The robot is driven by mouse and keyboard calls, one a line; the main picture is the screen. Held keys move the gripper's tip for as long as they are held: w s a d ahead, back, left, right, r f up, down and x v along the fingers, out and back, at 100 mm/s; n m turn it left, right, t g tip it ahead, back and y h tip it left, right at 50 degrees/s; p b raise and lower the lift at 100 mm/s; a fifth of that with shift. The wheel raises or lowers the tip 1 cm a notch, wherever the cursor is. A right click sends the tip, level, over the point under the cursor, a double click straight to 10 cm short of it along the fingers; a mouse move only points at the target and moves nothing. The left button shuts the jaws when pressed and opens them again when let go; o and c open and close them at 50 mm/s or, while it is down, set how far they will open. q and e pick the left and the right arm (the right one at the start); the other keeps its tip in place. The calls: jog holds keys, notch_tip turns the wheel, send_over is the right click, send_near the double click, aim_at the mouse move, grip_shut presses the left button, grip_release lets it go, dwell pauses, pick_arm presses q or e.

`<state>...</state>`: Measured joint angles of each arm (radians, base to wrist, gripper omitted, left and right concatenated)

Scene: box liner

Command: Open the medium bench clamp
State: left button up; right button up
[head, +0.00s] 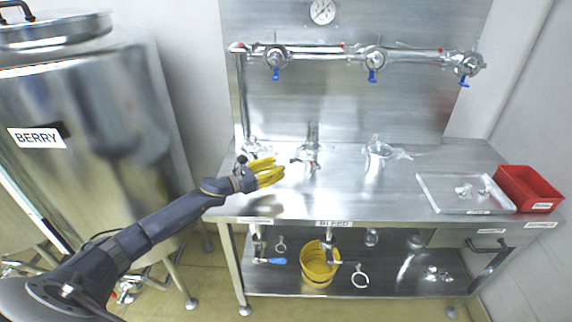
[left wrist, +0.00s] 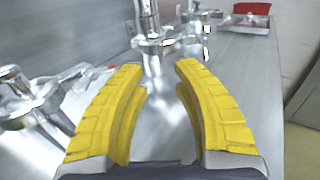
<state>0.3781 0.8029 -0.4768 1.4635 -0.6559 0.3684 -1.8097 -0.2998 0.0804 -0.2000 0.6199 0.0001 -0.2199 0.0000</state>
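Three shiny metal clamp-like fittings stand along the back of the steel bench (head: 350,195): a left one (head: 252,148), a middle one (head: 308,155) and a right one (head: 380,150). I cannot tell for sure which is the medium clamp, nor whether any is open. My left gripper (head: 276,172), with yellow fingers, is over the bench, just left of and in front of the middle fitting. In the left wrist view its fingers (left wrist: 158,75) are spread and empty. The middle fitting (left wrist: 152,48) shows beyond the gap between them, and the left fitting (left wrist: 25,105) lies left of the fingers. My right gripper is out of view.
A clear tray (head: 465,195) with small metal parts and a red bin (head: 528,188) sit at the bench's right. A pipe with blue-handled valves (head: 372,58) runs above. A yellow bucket (head: 318,265) stands on the lower shelf. A large BERRY tank (head: 95,110) stands left. The bench's front middle is clear.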

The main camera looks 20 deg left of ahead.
pick_arm(q)
jog(key=shift+v, duration=2.35)
